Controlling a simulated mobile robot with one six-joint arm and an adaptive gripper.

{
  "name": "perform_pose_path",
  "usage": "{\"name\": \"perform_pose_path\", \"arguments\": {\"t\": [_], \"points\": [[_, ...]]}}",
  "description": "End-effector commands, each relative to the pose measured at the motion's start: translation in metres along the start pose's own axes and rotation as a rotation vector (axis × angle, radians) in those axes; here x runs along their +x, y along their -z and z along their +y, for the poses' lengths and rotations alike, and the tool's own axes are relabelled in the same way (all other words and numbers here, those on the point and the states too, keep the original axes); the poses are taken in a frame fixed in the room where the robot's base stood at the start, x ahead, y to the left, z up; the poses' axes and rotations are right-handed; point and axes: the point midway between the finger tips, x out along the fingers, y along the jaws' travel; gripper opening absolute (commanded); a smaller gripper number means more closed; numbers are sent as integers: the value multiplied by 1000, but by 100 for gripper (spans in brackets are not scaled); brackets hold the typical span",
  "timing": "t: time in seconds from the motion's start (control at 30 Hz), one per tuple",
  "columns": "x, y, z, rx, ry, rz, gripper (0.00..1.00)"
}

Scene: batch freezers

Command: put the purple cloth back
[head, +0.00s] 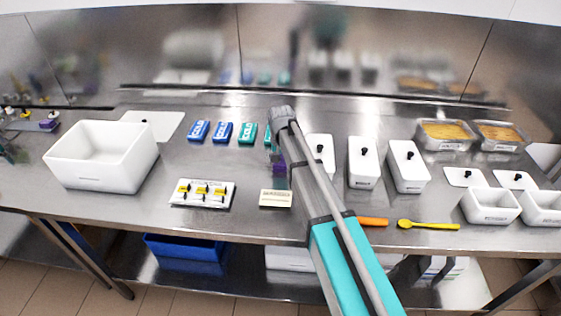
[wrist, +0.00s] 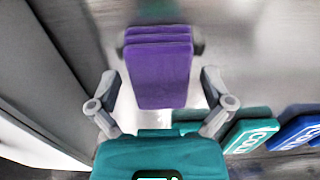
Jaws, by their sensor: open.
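The purple cloth (wrist: 160,72) is folded into a thick pad. In the wrist view it lies between the fingers of my gripper (wrist: 162,55), which are open, one on each side of it. In the head view a bit of the purple cloth (head: 280,170) shows just below my gripper (head: 277,152), over the middle of the steel table. My arm hides part of the cloth there. I cannot tell whether the cloth rests on the table or touches a finger.
Blue and teal cold packs (head: 221,132) lie left of my gripper. White lidded tubs (head: 363,162) stand close on its right. A yellow-topped tray (head: 202,193), a label block (head: 275,199) and a large white bin (head: 102,155) are left. A small purple item (head: 49,125) is far left.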

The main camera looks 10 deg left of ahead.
Motion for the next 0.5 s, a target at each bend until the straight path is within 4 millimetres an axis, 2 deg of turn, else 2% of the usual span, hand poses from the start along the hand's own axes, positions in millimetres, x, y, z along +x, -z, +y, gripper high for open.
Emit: {"name": "perform_pose_path", "arguments": {"t": [0.27, 0.5], "points": [[-4, 0, 0, 0, 0, 0, 100], [-19, 0, 0, 0, 0, 0, 100]]}}
